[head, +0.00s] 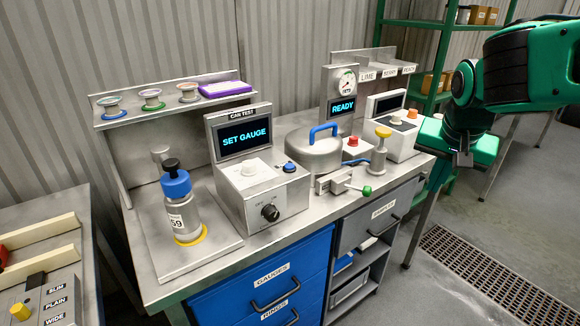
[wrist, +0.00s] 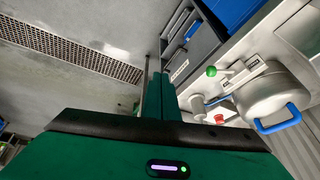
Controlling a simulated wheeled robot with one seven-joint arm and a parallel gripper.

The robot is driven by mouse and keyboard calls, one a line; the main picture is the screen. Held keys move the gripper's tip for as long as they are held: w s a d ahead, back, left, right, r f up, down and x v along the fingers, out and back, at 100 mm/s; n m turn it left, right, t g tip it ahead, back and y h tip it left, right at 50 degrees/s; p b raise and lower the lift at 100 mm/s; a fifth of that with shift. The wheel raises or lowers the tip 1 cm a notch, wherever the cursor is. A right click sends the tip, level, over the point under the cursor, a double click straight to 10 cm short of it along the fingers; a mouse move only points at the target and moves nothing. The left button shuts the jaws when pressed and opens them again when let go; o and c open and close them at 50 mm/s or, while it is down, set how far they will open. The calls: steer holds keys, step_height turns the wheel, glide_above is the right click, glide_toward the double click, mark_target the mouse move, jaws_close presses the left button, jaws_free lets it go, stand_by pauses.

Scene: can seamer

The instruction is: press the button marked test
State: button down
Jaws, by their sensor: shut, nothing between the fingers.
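The can test unit (head: 262,190) is a grey box on the steel bench, with a screen (head: 245,139) reading "SET GAUGE" under a "CAN TEST" label. On its top are a pale round button (head: 250,168) and a blue button (head: 289,167); a black knob (head: 270,212) is on its front. Any small marking beside the buttons is too small to read. My gripper (head: 463,159) is shut and empty, beyond the bench's right end and well apart from the unit. The wrist view shows the bench from the side; I cannot make out the test unit there.
A blue-topped bottle (head: 176,205) stands left of the unit. To its right are a lidded pot (head: 314,152) with blue handle, a red button (head: 353,142), a yellow-topped post (head: 380,150), a green-knobbed lever (head: 350,188) and a "READY" screen (head: 342,106). Open floor lies right.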

steer(key=w+a+r+t+y, duration=0.1)
steer(key=w+a+r, duration=0.1)
steer(key=w+a, duration=0.35)
steer(key=w+a+r+t, duration=0.2)
steer(key=w+a, duration=0.1)
steer(key=a, duration=0.5)
step_height(320, 180, up, 5)
steer(key=t+y, duration=0.2)
glide_above(291, 168)
steer(key=shift+w+a+r, duration=0.1)
steer(key=shift+f, duration=4.4)
steer(key=shift+f, duration=0.15)
steer(key=shift+f, duration=0.25)
